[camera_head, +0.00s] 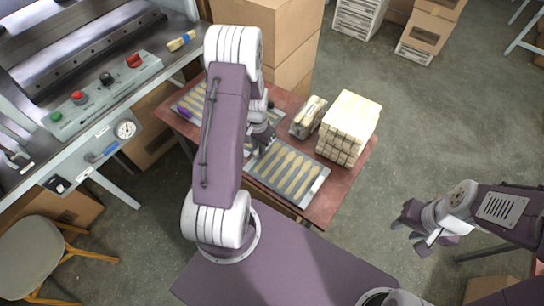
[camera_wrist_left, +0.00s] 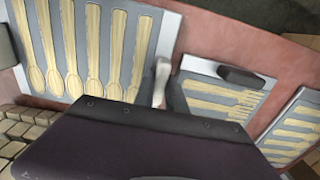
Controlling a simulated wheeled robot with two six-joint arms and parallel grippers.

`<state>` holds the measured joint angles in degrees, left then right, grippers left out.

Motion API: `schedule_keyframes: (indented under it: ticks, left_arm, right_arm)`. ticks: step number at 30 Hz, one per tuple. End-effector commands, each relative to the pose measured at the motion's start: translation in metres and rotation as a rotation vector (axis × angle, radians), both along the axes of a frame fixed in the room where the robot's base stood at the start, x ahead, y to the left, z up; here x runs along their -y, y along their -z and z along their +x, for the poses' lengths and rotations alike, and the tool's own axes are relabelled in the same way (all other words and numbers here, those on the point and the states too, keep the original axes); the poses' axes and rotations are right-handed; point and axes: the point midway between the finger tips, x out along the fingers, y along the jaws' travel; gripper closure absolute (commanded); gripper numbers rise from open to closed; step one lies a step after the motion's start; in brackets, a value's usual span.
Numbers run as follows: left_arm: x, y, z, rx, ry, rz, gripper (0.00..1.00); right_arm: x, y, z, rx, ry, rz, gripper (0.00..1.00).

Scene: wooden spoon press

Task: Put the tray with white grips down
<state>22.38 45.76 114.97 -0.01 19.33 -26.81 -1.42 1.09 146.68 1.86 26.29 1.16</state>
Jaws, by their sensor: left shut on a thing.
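The tray with white grips (camera_head: 312,185) is a grey tray holding a row of several wooden spoons, at the front of the reddish table in the head view. It fills the left of the left wrist view (camera_wrist_left: 107,30), with a white grip (camera_wrist_left: 162,82) at its edge. My left gripper (camera_head: 257,148) is shut on the tray at its left edge; my wrist partly hides the hold. The tray looks level, at or close to the table top; I cannot tell whether it touches. My right gripper (camera_head: 420,236) is open and empty, off to the right, away from the table.
A tray with purple grips (camera_head: 187,104) lies at the table's far left. A tray with a dark grip (camera_wrist_left: 245,78) shows in the wrist view. A block of bundled wooden pieces (camera_head: 350,125) stands behind the held tray. The press (camera_head: 90,80) is at left.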

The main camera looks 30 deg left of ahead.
Motion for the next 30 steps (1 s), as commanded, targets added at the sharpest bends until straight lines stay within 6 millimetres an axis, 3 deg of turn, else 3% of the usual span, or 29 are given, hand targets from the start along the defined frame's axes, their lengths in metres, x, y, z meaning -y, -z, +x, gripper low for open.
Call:
schedule_keyframes:
  ticks: [6,12,26,30]
  left_arm:
    - [-0.001,-0.054,0.002,0.007,0.000,0.002,1.00]
    - [0.000,-0.088,0.001,0.004,0.000,0.002,1.00]
    - [0.000,-0.094,0.000,0.001,0.000,0.000,1.00]
    - [0.020,-0.098,0.003,0.002,0.004,0.001,1.00]
  right_arm:
    - [0.000,-0.006,0.000,0.000,0.000,0.000,0.64]
    - [0.000,-0.009,0.000,0.000,0.000,0.000,0.64]
    - [0.000,-0.009,0.000,0.000,0.000,0.000,0.64]
    - [0.000,-0.009,0.000,0.000,0.000,0.000,0.64]
